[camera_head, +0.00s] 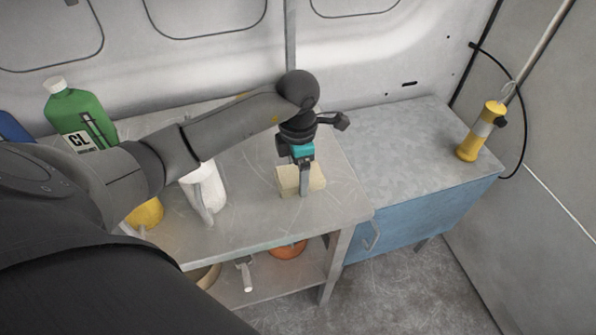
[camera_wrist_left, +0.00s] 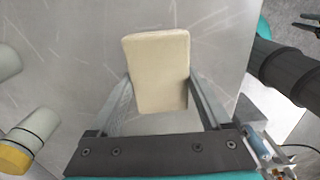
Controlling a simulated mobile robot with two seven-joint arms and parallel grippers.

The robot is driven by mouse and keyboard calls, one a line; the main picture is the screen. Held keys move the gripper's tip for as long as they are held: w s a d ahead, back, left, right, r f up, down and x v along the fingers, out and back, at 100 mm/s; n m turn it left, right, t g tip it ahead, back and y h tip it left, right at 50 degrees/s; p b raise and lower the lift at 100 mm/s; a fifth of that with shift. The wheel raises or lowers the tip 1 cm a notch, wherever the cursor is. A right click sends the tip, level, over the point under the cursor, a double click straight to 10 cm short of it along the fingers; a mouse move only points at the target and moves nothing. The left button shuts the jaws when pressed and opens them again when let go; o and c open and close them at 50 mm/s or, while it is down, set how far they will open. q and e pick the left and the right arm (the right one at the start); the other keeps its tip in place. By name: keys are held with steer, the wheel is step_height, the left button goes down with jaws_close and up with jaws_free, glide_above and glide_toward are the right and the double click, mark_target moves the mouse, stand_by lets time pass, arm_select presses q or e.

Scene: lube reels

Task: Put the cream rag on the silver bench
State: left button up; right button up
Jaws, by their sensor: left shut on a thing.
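The cream rag (camera_head: 288,181) is a thick folded block over the grey metal table. In the left wrist view the rag (camera_wrist_left: 158,72) sits between both fingers. My left gripper (camera_head: 304,190) points down and is shut on it. I cannot tell whether the rag touches the tabletop. The grey metal table (camera_head: 250,226) has a lower shelf. To its right stands a blue cabinet with a silver-grey metal top (camera_head: 390,135). Which of the two is the silver bench is unclear. A dark pronged part, perhaps my right gripper (camera_wrist_left: 310,24), is cut off at the wrist view's right edge.
An orange bowl (camera_head: 289,250) is on the lower shelf. A yellow-grey cylinder (camera_head: 470,148) stands at the cabinet's right end. The cabinet top's middle is clear.

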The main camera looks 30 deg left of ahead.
arm_select(q)
steer(key=o, duration=1.2)
steer(key=shift+c, duration=0.2)
step_height(320, 180, up, 12)
steer(key=p, duration=0.1)
steer(key=shift+r, duration=0.15)
